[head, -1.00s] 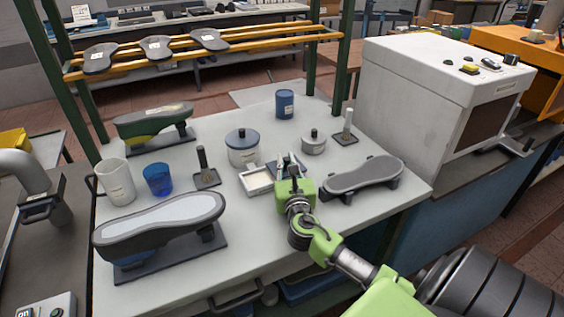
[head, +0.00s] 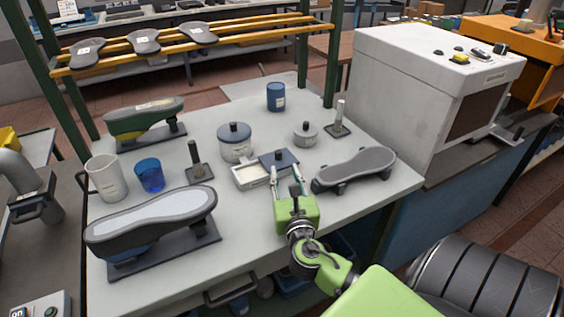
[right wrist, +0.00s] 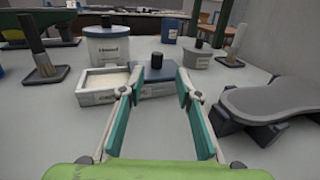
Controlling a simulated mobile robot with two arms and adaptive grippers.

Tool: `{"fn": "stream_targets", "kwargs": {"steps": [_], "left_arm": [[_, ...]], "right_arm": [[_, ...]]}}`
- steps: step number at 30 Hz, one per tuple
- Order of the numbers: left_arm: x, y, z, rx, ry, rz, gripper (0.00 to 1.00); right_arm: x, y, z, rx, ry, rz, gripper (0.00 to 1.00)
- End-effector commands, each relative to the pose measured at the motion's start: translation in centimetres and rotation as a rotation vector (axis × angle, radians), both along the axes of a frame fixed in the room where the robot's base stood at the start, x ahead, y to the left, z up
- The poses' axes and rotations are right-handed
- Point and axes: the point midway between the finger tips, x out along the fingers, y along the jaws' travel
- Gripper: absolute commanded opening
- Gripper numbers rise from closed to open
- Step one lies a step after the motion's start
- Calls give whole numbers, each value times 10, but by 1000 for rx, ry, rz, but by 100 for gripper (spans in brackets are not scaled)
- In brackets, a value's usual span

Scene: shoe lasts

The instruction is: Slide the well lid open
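The well (head: 250,184) is a low white rectangular box on the bench, also in the right wrist view (right wrist: 97,98). Its left part is uncovered, showing a pale interior. The blue-grey lid (head: 268,158) with an upright black knob (head: 279,153) sits over the right part; both lid (right wrist: 140,79) and knob (right wrist: 157,61) show in the wrist view. My right gripper (head: 285,172) is open and empty on the near side of the lid. In the wrist view its fingers (right wrist: 157,85) stand apart, with the knob beyond, between their tips. My left gripper is out of view.
A blue-lidded pot (head: 235,148) stands behind the well, and a small grey pot (head: 305,136) is behind to the right. A shoe last (head: 355,167) lies close to the right. A brush (head: 198,165) and blue cup (head: 149,176) are left.

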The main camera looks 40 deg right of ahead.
Motion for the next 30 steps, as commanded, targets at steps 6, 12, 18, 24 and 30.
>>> {"fn": "stream_targets", "kwargs": {"steps": [6,12,18,24,30], "left_arm": [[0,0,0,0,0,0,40],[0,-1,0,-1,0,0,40],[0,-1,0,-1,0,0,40],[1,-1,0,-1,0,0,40],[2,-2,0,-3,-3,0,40]], "right_arm": [[-23,13,0,0,1,0,31],[-26,15,0,-1,0,-1,31],[-26,15,0,-1,0,-1,31],[-26,15,0,-1,0,-1,31],[-26,15,0,-1,0,-1,31]]}}
